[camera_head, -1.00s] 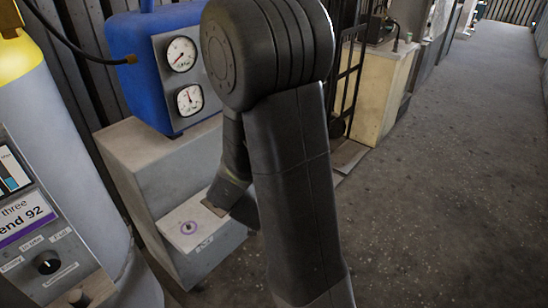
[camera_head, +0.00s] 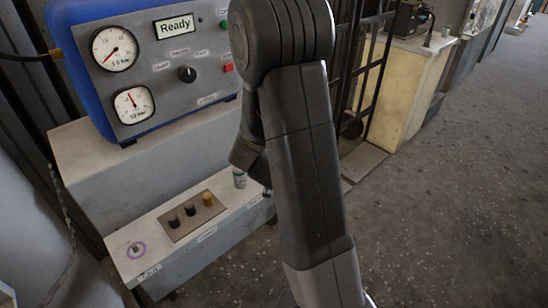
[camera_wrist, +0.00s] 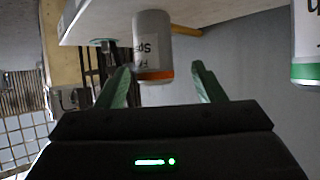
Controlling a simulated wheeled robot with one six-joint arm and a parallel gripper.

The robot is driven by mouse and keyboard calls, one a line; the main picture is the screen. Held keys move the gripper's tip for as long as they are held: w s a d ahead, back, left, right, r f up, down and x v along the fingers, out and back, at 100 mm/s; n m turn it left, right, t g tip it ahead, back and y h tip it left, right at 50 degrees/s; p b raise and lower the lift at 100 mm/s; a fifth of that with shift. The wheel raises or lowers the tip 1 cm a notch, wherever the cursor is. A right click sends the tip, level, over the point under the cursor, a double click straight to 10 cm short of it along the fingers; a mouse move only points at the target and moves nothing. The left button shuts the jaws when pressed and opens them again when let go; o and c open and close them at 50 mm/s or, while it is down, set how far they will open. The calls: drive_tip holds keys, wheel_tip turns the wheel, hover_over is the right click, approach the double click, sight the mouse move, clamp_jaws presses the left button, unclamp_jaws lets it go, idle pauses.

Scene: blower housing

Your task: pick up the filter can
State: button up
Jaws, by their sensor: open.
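In the wrist view, my gripper (camera_wrist: 160,80) is open, with its two green fingers apart. A white can with an orange-red band (camera_wrist: 153,45) shows between and just beyond the fingertips. Its label is partly readable, starting with "F" and "Sp". I cannot tell whether either finger touches it. A second white can with a green band (camera_wrist: 306,45) is at the right edge, outside the fingers, its label cut off. My arm hides the gripper and the orange-banded can there.
The grey ledge (camera_head: 230,215) also holds a plate (camera_head: 178,222) with two black pieces and a yellow one, and a purple-ringed spot (camera_head: 136,249). A blue-cased gauge panel (camera_head: 165,75) reading "Ready" stands behind. Floor (camera_head: 430,210) at right is clear.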

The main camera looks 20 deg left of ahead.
drive_tip(key=x, duration=0.1)
drive_tip(key=b+x, duration=0.1)
drive_tip(key=x, duration=0.2)
drive_tip(key=shift+w+d+f, duration=0.1)
drive_tip(key=shift+d+f, duration=0.1)
drive_tip(key=shift+d, duration=0.15)
drive_tip(key=shift+w+a+f, duration=0.15)
drive_tip(key=shift+w+a, duration=0.05)
drive_tip(key=shift+w, duration=0.2)
drive_tip(key=c, duration=1.1)
wheel_tip(320, 180, up, 10)
drive_tip(key=p, duration=0.5)
drive_tip(key=shift+p, duration=0.3)
drive_tip(key=shift+c, duration=0.2)
